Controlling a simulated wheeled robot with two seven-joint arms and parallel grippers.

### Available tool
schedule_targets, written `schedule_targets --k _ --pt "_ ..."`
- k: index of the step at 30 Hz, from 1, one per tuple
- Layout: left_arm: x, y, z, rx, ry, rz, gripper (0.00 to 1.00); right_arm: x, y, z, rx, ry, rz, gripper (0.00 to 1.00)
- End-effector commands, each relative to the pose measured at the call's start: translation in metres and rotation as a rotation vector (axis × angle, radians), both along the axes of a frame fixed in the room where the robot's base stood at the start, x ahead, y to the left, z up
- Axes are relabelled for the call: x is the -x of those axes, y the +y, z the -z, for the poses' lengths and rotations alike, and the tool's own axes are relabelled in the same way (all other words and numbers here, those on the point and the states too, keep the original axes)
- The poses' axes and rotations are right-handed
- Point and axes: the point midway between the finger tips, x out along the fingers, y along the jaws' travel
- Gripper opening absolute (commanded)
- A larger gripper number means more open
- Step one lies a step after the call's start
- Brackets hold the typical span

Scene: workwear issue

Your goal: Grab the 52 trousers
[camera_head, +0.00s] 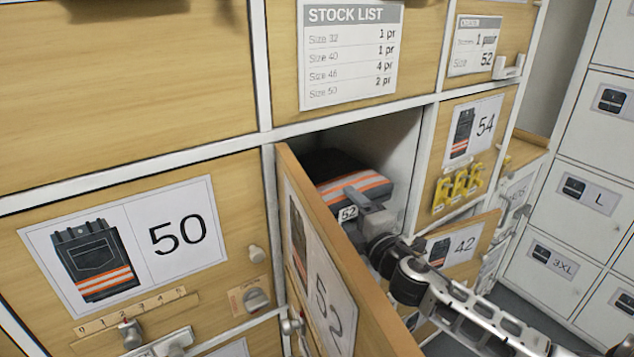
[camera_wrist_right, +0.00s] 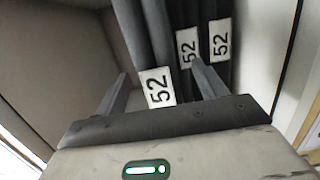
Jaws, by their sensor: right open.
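The dark folded 52 trousers (camera_head: 362,184) with orange and silver stripes lie inside the open compartment behind the door marked 52 (camera_head: 322,265). In the right wrist view several dark folds (camera_wrist_right: 184,40) carry three white tags reading 52; the nearest tag (camera_wrist_right: 157,88) shows between my fingers. My right gripper (camera_head: 358,205) is at the compartment mouth, in front of the trousers, with its fingers apart; it also shows in the right wrist view (camera_wrist_right: 163,80). I cannot tell whether the fingertips touch the cloth. My left gripper is not in view.
The open door stands out left of my right arm, close to it. Compartment walls (camera_head: 405,145) are close on both sides. Right are door 54 with yellow hooks (camera_head: 458,186) and a partly open door 42 (camera_head: 465,243). Door 50 (camera_head: 140,245) is shut. A stock list (camera_head: 348,55) hangs above.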

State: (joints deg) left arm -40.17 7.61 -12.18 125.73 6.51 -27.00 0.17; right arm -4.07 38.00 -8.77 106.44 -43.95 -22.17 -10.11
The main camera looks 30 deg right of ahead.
Motion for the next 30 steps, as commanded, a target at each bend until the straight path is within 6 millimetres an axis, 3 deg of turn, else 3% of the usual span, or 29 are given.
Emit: schedule_targets --k 9,18,26,30 --pt "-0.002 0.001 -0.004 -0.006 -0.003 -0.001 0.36 -0.043 -0.001 -0.005 -0.001 -0.002 0.000 0.71" --pt "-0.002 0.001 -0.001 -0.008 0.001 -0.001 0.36 -0.047 -0.002 -0.004 -0.001 -0.001 0.000 0.71" --pt "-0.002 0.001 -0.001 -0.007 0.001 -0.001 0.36 -0.047 -0.002 -0.004 -0.001 -0.001 0.000 0.00" --pt "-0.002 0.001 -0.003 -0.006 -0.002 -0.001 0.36 -0.048 -0.002 -0.007 0.000 -0.007 0.000 0.00"
